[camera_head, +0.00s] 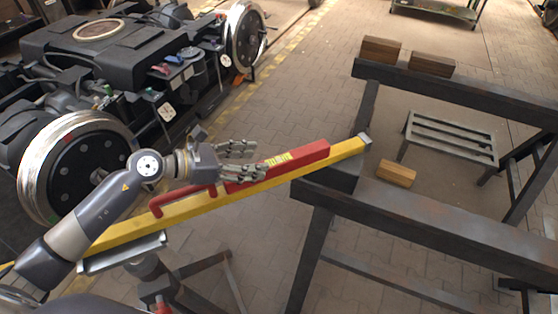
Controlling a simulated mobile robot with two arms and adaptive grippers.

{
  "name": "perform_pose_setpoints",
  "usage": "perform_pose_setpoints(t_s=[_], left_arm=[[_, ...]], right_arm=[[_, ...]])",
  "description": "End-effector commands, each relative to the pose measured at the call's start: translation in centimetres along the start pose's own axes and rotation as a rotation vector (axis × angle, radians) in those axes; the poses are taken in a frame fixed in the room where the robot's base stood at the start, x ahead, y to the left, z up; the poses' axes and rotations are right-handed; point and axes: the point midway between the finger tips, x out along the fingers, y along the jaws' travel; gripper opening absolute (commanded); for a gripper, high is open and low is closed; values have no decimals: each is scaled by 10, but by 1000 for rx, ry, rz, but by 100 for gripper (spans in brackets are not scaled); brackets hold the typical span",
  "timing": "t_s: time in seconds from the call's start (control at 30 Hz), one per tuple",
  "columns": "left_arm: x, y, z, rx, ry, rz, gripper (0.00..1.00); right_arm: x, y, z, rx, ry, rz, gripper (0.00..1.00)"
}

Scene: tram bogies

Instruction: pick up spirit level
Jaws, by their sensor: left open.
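The spirit level (305,155) appears to be the red bar with a yellow-green patch near its middle. It lies along the upper side of a long yellow beam (345,149) with a grey end cap and a red handle (185,201). My left gripper (261,160) is open at the level's left half. One finger is on the far side and one overlaps the level in the picture, hiding part of it. I cannot tell whether the fingers touch it. My right gripper is not in view.
The beam spans from a grey-topped stand (125,255) to a dark steel frame (420,215). Wooden blocks (380,50) lie on the frame's far rail, and another (396,173) is near its front rail. A slatted step (450,138) stands behind. A bogie (120,55) fills the upper left.

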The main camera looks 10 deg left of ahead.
Motion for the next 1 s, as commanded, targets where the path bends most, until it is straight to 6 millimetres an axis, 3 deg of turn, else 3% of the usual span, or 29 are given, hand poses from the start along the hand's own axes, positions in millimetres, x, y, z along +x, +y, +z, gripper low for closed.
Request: perform_pose_setpoints(t_s=[0.17, 0.5, 0.83, 0.87, 1.0], left_arm=[[11, 0, 1, -1, -1, 0, 53], [52, 1, -1, -2, -3, 0, 53], [60, 0, -4, 1, 0, 0, 53], [60, 0, -4, 1, 0, 0, 51], [60, 0, -4, 1, 0, 0, 19]], right_arm=[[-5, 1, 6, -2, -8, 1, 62], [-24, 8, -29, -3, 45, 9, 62], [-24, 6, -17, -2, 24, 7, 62], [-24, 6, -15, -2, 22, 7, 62], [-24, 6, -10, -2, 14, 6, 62]])
